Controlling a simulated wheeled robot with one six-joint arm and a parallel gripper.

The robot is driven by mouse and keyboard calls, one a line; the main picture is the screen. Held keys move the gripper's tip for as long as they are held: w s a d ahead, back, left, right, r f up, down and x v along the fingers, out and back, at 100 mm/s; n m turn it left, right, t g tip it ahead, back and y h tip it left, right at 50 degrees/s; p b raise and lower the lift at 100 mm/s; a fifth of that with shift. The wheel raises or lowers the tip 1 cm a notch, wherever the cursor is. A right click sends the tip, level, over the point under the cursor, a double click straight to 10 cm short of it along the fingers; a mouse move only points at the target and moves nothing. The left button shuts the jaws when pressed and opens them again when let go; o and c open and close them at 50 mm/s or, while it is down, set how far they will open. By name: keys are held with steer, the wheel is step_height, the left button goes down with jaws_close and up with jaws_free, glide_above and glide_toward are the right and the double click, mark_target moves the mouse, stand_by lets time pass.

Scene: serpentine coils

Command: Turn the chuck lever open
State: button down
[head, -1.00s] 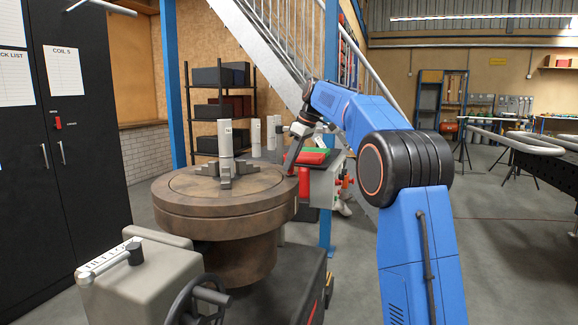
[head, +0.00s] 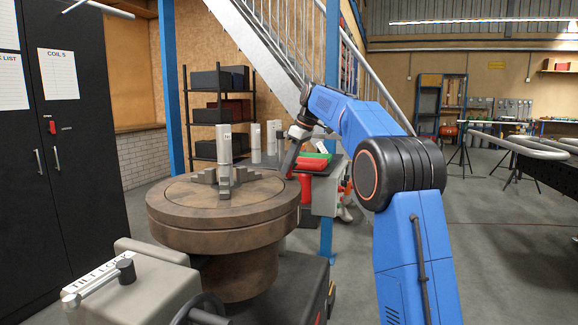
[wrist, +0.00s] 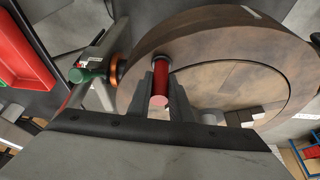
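The chuck (head: 222,210) is a wide, round brown table with grey jaws (head: 225,175) around an upright pale cylinder (head: 223,148). My gripper (head: 288,165) is at its right rim, small in the head view. In the wrist view, a red cylindrical handle, which I take for the chuck lever (wrist: 160,78), stands out from the chuck rim (wrist: 200,38). My gripper (wrist: 161,100) has one finger on each side of the handle, and it looks closed on it. The fingertips partly hide the handle's sides.
A tilt-lock box (head: 150,290) with a small lever is at lower left. Red and green trays (head: 313,164) lie on a bench behind my gripper. A blue post (head: 331,120) and stairs (head: 290,50) stand behind.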

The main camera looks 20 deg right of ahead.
steer(key=c, duration=1.6)
jaws_free()
steer(key=shift+w, duration=0.25)
steer(key=shift+v, duration=8.65)
steer(key=shift+s+d, duration=0.1)
steer(key=shift+s, duration=0.05)
